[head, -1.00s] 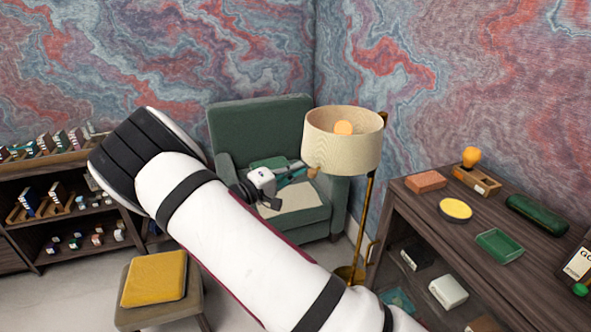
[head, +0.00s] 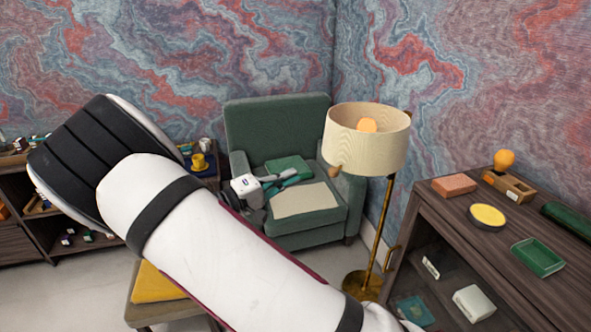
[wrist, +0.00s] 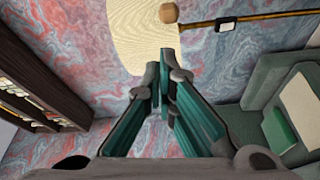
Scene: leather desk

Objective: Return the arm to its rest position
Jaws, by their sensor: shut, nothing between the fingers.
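My gripper (head: 296,178) shows in the head view in front of the green armchair (head: 275,125), with its teal fingers pointing right toward the lamp. In the wrist view the fingers of my gripper (wrist: 165,56) come together at the tips with nothing between them. My white arm crosses the head view from the lower right to the upper left and hides part of the room behind it.
A floor lamp (head: 366,150) stands right of my gripper; its shade (wrist: 142,32) lies beyond the fingertips in the wrist view. A dark wooden desk (head: 455,215) with several items is at right. A yellow-topped stool (head: 158,285) is partly hidden below my arm.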

